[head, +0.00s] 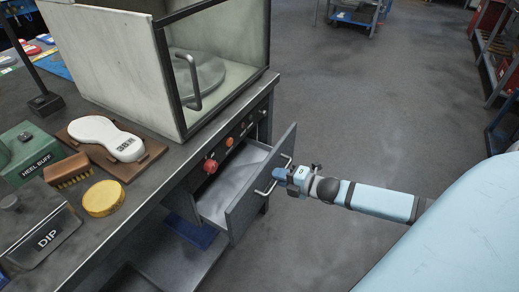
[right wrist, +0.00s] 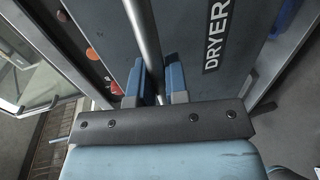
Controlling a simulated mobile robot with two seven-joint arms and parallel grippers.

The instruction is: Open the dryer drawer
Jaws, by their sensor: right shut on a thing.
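The dryer drawer (head: 262,190) stands pulled out from the front of the workbench, with its pale, empty-looking inside showing. Its front carries a bar handle (head: 268,186). My right gripper (head: 281,174) is at this handle in the head view. In the right wrist view, the two blue fingers (right wrist: 155,84) sit on either side of the metal handle bar (right wrist: 143,40), shut on it. The drawer front (right wrist: 205,35) there bears the word DRYER. My left gripper is not in view.
A glass-fronted cabinet (head: 165,60) stands on the workbench (head: 150,185) above the drawer. Red and orange knobs (head: 210,166) are beside the drawer. A sole form (head: 105,135), a brush (head: 68,170), a yellow tin (head: 104,198) and a DIP box (head: 45,238) are on the bench.

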